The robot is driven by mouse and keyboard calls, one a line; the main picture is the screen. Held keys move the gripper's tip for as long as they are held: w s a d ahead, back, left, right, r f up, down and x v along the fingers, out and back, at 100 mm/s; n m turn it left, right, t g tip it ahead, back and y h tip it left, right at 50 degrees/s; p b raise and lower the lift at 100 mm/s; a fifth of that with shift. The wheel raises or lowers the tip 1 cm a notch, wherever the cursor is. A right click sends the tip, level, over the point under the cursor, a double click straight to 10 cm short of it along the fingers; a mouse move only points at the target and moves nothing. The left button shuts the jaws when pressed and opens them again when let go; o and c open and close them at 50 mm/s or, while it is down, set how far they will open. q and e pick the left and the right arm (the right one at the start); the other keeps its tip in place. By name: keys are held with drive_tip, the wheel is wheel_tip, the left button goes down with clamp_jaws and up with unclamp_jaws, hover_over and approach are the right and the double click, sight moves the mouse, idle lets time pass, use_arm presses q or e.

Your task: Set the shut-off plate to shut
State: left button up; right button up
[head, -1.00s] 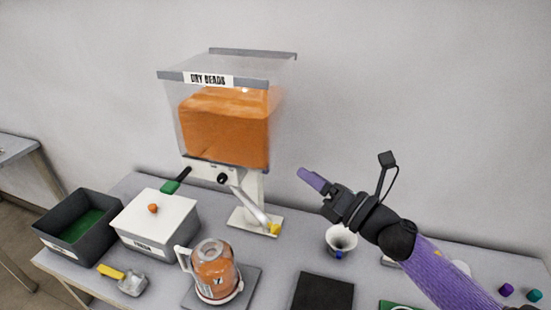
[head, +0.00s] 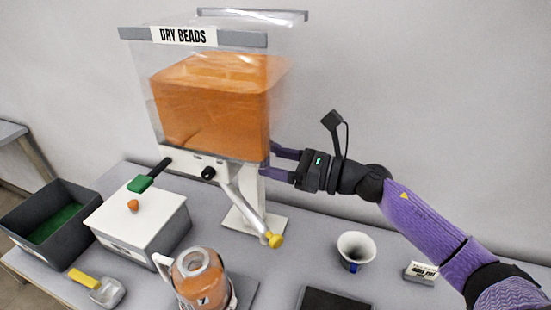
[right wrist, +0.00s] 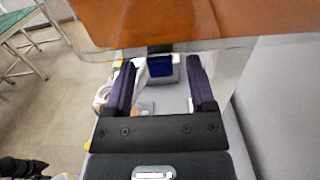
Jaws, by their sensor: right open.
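The dry-beads dispenser, a clear hopper (head: 222,105) of orange beads on a white stand, fills the middle of the head view. A black bar with a green end tab (head: 140,184) sticks out to the left below the hopper; it looks like the shut-off plate's handle. My right gripper (head: 271,160) is open at the right side, just under the hopper. In the right wrist view, a dark blue tab (right wrist: 160,66) shows between the open fingers (right wrist: 160,82); I cannot tell whether it touches them. My left gripper is out of view.
A slanted spout with a yellow tip (head: 275,240) comes down at the front. A bead-filled jug (head: 200,280), white-lidded box (head: 150,215), dark bin (head: 50,205), scoop (head: 97,288) and white funnel cup (head: 356,250) stand around. The wall is behind.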

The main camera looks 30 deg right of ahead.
drive_tip(key=shift+w+a, duration=0.15)
drive_tip(key=shift+w, duration=0.05)
clamp_jaws()
idle(1.3)
